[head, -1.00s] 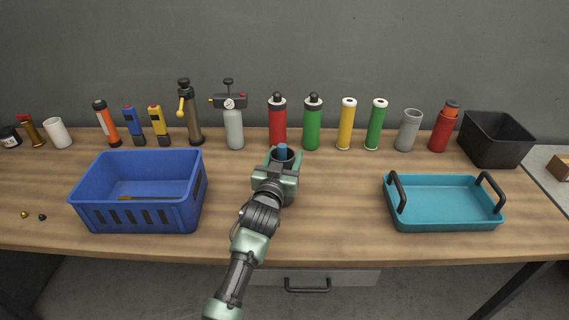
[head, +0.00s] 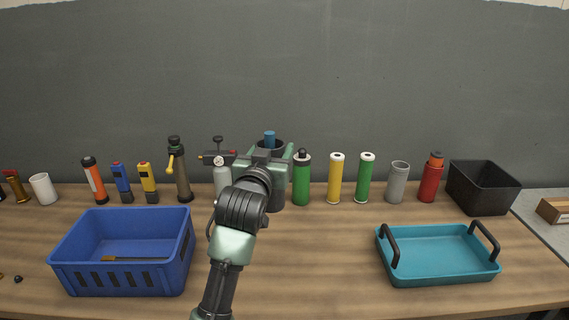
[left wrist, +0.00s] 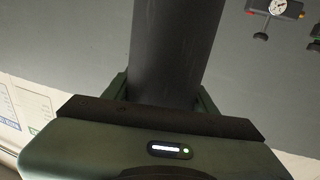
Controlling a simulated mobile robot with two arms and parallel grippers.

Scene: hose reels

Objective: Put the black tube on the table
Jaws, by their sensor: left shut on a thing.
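My left gripper (head: 265,160) is shut on the black tube (head: 276,200) and holds it upright, raised above the table (head: 320,250). A blue piece (head: 270,138) sticks up out of the tube's open top. In the left wrist view the dark tube (left wrist: 175,50) stands between the green fingers and fills the upper middle. The gripper hides the middle of the tube in the head view. My right gripper is not in view.
Behind stands a row of bottles and tubes, among them a green bottle (head: 301,180) and a grey tube (head: 397,182). A blue basket (head: 120,280) is at left, a teal tray (head: 440,275) at right, a black bin (head: 484,188) at back right. The table's middle is clear.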

